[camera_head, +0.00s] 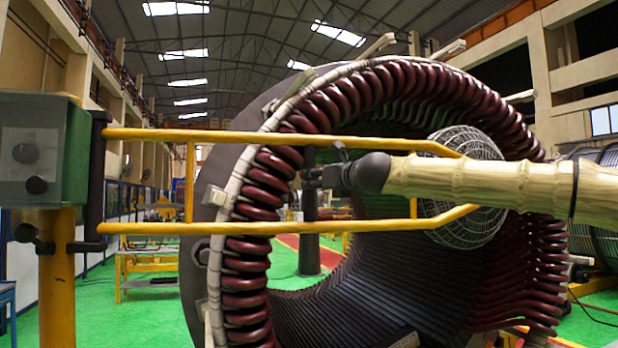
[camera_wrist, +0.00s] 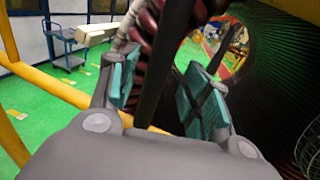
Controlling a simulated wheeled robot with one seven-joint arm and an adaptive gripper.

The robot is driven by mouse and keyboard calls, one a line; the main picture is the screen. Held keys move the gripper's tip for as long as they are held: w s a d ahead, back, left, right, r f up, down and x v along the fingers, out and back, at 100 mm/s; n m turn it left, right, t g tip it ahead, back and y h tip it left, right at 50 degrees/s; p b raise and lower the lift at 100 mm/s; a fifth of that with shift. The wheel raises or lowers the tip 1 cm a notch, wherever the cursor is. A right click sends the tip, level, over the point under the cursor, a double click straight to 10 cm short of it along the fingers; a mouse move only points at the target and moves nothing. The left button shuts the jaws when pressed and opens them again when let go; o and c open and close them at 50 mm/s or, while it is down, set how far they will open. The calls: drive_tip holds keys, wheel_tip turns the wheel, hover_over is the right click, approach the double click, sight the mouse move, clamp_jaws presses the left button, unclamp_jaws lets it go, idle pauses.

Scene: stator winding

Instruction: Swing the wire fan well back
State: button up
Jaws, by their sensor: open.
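The wire fan (camera_head: 465,215) is a round mesh cage at the end of a yellow two-bar arm (camera_head: 250,228), in front of the stator bore. The arm is hinged on a green box (camera_head: 45,150) on a yellow post at the left. Part of the mesh shows at the right edge of the wrist view (camera_wrist: 311,148). My gripper (camera_head: 314,172) is between the two bars. In the wrist view its teal-padded fingers (camera_wrist: 160,85) are apart, with a dark upright rod (camera_wrist: 167,55) between them. I cannot tell whether they touch it.
The large stator (camera_head: 245,270) with dark red coils fills the middle and right, close behind the fan arm. Green floor (camera_head: 140,320) is open at the lower left. A blue cart (camera_wrist: 68,45) stands farther off. My forearm crosses in front of the fan.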

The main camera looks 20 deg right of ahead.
drive_tip(key=shift+p+x, duration=0.65)
drive_tip(key=shift+x, duration=1.6)
clamp_jaws()
